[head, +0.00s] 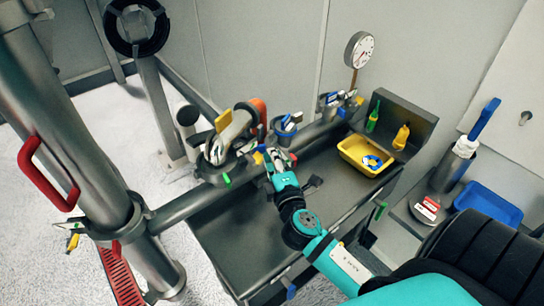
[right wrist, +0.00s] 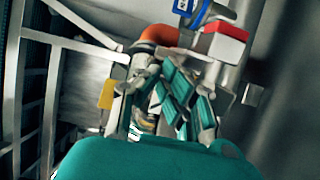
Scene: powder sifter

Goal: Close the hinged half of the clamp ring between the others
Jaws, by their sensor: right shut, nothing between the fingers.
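Several clamp fittings sit along the grey horizontal pipe. One is the near clamp (head: 217,160), with a green tab below it. The middle clamp (head: 285,127) has a blue-and-white part on top, and the far clamp (head: 330,104) is behind it to the right. My right gripper (head: 270,156) is shut and empty, just below and left of the middle clamp. Its teal fingers also show in the right wrist view (right wrist: 178,98), in front of grey metal parts. I cannot tell whether they touch anything or how far the hinged half is swung. My left gripper is not in view.
An orange part (head: 259,112) and a yellow tag (head: 223,120) stand above the near clamp. A yellow tray (head: 350,153) lies on the metal bench (head: 230,238). A dial gauge (head: 358,50) rises behind. A thick column (head: 60,130) with a red handle (head: 35,170) stands left.

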